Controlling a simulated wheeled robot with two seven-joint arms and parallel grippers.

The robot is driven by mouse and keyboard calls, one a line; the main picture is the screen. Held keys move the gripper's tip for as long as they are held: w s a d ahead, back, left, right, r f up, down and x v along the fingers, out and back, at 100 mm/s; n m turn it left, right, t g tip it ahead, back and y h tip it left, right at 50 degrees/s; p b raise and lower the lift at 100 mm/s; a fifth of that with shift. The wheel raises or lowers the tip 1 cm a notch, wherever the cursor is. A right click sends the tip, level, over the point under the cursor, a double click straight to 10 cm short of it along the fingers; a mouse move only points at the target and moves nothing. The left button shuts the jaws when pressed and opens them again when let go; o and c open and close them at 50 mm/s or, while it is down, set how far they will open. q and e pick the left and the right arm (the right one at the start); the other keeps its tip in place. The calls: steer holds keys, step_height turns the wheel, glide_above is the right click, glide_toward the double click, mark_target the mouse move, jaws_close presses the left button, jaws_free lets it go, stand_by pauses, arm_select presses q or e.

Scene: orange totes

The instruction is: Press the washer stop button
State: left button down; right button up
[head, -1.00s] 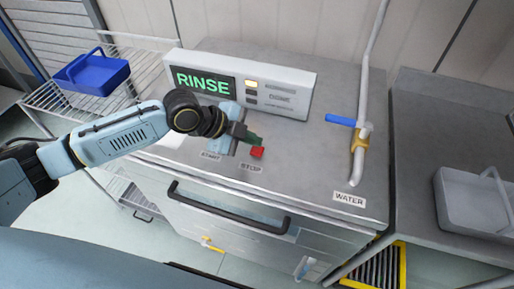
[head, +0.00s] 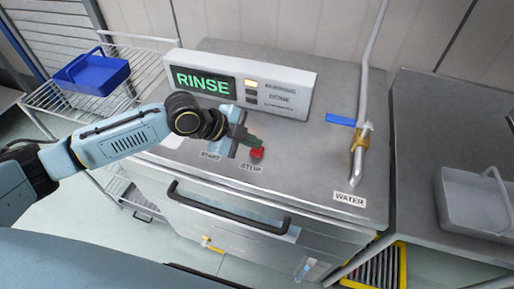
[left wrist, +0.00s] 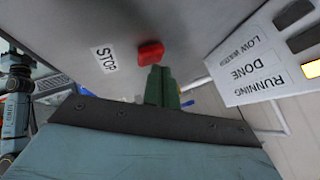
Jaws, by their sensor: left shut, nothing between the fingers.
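The red stop button (head: 257,153) is on the grey top of the washer (head: 310,150), behind the label STOP (head: 251,168). My left gripper (head: 258,142) is shut and empty, with its green fingertips right at the button in the head view. In the left wrist view the green fingers (left wrist: 161,82) point at the red button (left wrist: 150,53), and their tips look very close to it or touching. I cannot tell whether the button is pushed in. The display (head: 204,82) reads RINSE, and the top indicator beside RUNNING (head: 251,84) is lit. My right gripper is out of view.
The START label (head: 211,155) is left of the stop button, partly near my arm. A water pipe with a blue lever (head: 340,119) stands at the right. A blue basket (head: 92,75) is on the left rack, and a grey tote (head: 475,203) is at the right.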

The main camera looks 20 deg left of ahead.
mark_target(252, 150)
arm_select(q)
steer(key=shift+f, duration=0.5)
stand_by(0.4)
steer(key=shift+r, duration=0.15)
steer(key=shift+r+p, duration=0.7)
steer(key=shift+r, duration=0.1)
step_height(252, 150, up, 5)
steer(key=p, duration=0.4)
steer(key=shift+p, duration=0.35)
stand_by(0.5)
